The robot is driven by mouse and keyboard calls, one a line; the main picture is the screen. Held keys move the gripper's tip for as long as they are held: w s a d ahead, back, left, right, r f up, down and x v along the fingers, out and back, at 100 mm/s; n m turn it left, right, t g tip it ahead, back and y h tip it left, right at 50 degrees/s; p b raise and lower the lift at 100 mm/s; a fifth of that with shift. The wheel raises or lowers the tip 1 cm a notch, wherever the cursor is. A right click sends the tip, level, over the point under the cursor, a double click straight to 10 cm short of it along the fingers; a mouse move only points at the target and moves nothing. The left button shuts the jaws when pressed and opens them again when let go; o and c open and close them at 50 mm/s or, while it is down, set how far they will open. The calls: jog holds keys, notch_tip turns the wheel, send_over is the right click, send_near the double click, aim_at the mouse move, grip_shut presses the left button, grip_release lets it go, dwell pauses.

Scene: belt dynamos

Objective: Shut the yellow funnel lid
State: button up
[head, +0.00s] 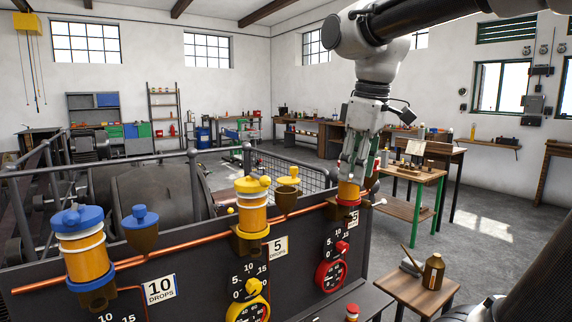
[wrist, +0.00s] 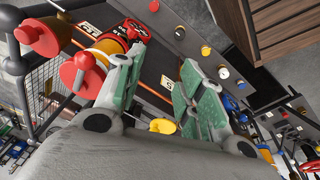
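The yellow funnel lid (head: 288,181), a round disc with a knob, is at the top of a small brown funnel cup (head: 286,201) in the head view. I cannot tell how closely it meets the rim. A yellow-capped amber oiler (head: 252,213) stands just left of it. My gripper (head: 355,160) points down to the right of the lid, apart from it, in front of the red-banded amber oiler (head: 348,192). In the wrist view my gripper's green-padded fingers (wrist: 162,88) are spread with nothing between the pads. A yellow rounded part (wrist: 163,126) shows there, partly hidden; I cannot tell which.
A copper pipe (head: 180,258) runs along the dark panel. A blue-lidded funnel (head: 141,238) and blue-capped oiler (head: 84,258) stand left. Yellow (head: 248,310) and red (head: 331,274) dials sit below. A mesh railing (head: 290,172) is behind. A small table with an oil can (head: 433,272) stands right.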

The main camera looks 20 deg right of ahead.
aim_at(293, 167)
jog(key=w+a+r+n, duration=0.2)
jog(key=w+a, duration=0.1)
jog(key=w+a+r+n+g, duration=0.1)
jog(key=w+a+r+n, duration=0.1)
jog(key=w+a+n, duration=0.1)
jog(key=w+a+r+n+g, duration=0.1)
jog(key=w+a+r+n, duration=0.1)
jog(key=w+a+n, duration=0.1)
jog(key=shift+a+r, duration=0.4)
jog(key=shift+a, duration=0.4)
jog(key=shift+a+f, duration=0.1)
jog(key=shift+f, duration=0.1)
notch_tip(293, 167, down, 7)
jog(key=shift+f, duration=0.1)
grip_shut()
